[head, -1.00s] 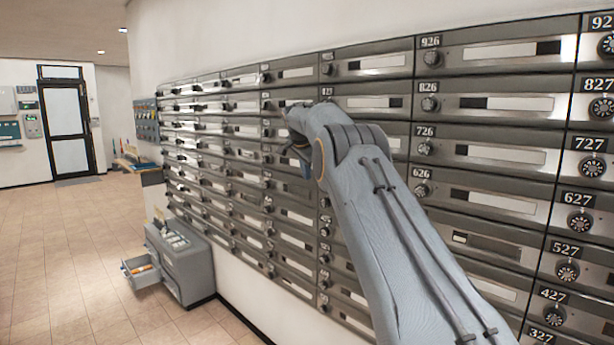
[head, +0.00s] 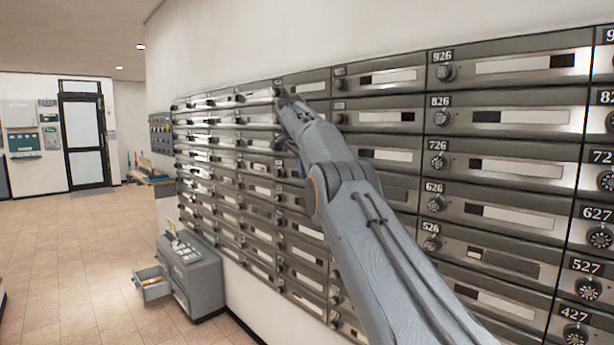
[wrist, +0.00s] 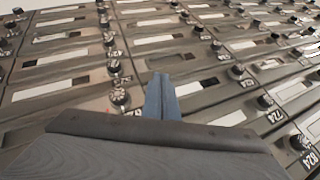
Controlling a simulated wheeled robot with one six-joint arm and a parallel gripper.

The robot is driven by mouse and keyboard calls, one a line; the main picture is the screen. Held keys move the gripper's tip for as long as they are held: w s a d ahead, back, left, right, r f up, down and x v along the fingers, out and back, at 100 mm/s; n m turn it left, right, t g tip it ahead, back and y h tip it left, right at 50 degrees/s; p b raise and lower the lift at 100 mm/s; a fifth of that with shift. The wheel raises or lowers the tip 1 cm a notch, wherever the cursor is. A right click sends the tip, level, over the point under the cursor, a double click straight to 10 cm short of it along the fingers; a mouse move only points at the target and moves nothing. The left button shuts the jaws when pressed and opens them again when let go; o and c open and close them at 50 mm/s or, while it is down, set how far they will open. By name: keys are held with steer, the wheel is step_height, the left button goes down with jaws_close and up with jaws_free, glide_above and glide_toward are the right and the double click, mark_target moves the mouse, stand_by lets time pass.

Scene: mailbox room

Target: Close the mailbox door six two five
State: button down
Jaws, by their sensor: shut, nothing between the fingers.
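The wall of grey metal mailboxes fills the right of the head view. The label 625 cannot be read. By the neighbouring label 626, door 625 (head: 402,190) is just left of it, mostly hidden behind my arm. How far it stands open cannot be told. In the wrist view my gripper (wrist: 163,92) is shut and empty, pointing at the mailbox fronts. Contact with a door cannot be told. In the head view the arm's far end is over columns left of 626, and its fingers are not clear.
Round knobs stick out beside the doors, such as the knob by label 724 (wrist: 265,101). A grey cabinet (head: 195,275) with an open drawer (head: 152,285) stands on the floor at left. The tiled floor (head: 70,245) is free toward the glass door (head: 86,140).

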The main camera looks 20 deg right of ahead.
steer(key=a+r+p, duration=0.1)
steer(key=r+p, duration=0.1)
steer(key=p, duration=0.6)
steer(key=shift+a, duration=0.2)
steer(key=shift+a+r+p, duration=0.1)
steer(key=shift+a+p, duration=0.05)
steer(key=shift+p, duration=0.35)
